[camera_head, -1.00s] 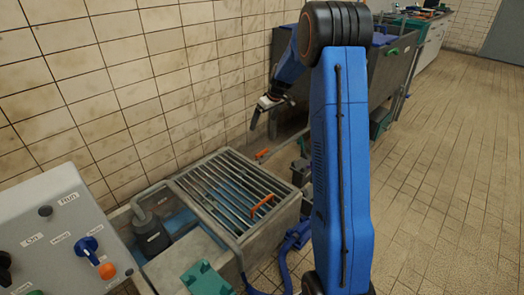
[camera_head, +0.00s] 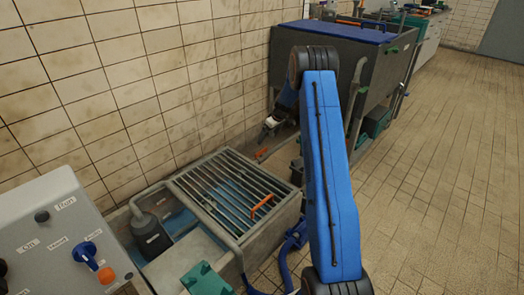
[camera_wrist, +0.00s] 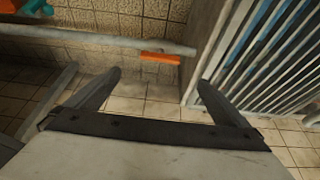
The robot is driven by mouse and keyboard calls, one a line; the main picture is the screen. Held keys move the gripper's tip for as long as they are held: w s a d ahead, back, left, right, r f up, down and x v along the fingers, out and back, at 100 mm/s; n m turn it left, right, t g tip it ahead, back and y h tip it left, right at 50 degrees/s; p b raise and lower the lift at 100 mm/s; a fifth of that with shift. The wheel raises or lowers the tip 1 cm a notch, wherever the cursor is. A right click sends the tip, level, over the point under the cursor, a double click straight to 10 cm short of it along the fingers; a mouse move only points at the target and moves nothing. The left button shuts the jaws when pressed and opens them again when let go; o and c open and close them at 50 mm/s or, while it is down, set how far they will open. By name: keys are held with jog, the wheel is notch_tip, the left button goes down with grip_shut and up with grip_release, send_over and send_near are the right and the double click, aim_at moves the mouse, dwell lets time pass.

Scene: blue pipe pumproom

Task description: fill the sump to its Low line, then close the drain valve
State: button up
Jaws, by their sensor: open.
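The grey sump (camera_head: 272,232) stands against the tiled wall, with a bar grating on top (camera_head: 215,190). Blue shows between the bars; the level and any Low line cannot be read. An orange handle (camera_head: 262,207) lies on the grating. Behind the sump, an orange lever (camera_head: 262,153) sits on a grey pipe near the wall; it also shows in the wrist view (camera_wrist: 160,58), lying along the pipe. I cannot tell whether it is the drain valve. My gripper (camera_head: 268,132) is low by the wall beyond the sump. In the wrist view its fingers (camera_wrist: 160,82) are open and empty, with the lever ahead between them.
A grey control panel (camera_head: 60,230) with a blue knob (camera_head: 86,250) and an orange button stands at the left. A dark tank with a blue top (camera_head: 335,33) stands behind my arm. A blue hose (camera_head: 290,245) runs beside the sump. The floor at right is clear.

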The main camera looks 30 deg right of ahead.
aim_at(261, 151)
jog(key=x, duration=1.3)
jog(key=shift+f, duration=0.35)
jog(key=shift+c, duration=0.6)
jog(key=c, duration=0.9)
